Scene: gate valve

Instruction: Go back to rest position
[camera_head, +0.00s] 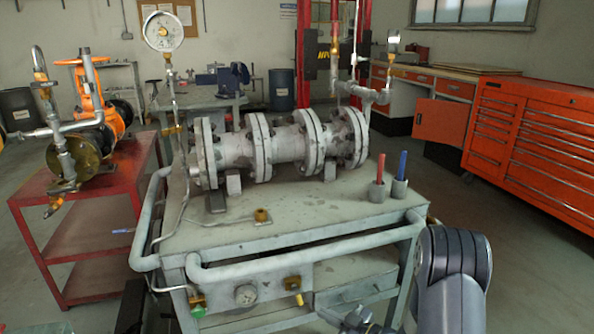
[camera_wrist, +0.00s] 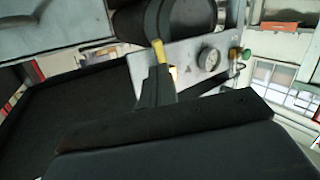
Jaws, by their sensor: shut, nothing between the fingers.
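My gripper (camera_wrist: 156,80) shows dark in the middle of the wrist view, its jaws shut and empty. A yellow-handled valve (camera_wrist: 160,51) appears just beyond it there; I cannot tell whether they touch. In the head view my grey arm is at the lower right, in front of the cart's right front corner, and the gripper end is not clear at the bottom edge. The grey cart (camera_head: 240,232) carries a flanged grey pipe assembly (camera_head: 285,147). The cart's front panel has a round gauge (camera_head: 246,294), which also shows in the wrist view (camera_wrist: 208,59).
The cart's front rail (camera_head: 310,250) runs close to my arm. Cups with a red and a blue stick (camera_head: 399,188) stand at the right of the cart top. A red shelf cart (camera_head: 88,215) is on the left, an orange tool cabinet (camera_head: 535,140) on the right.

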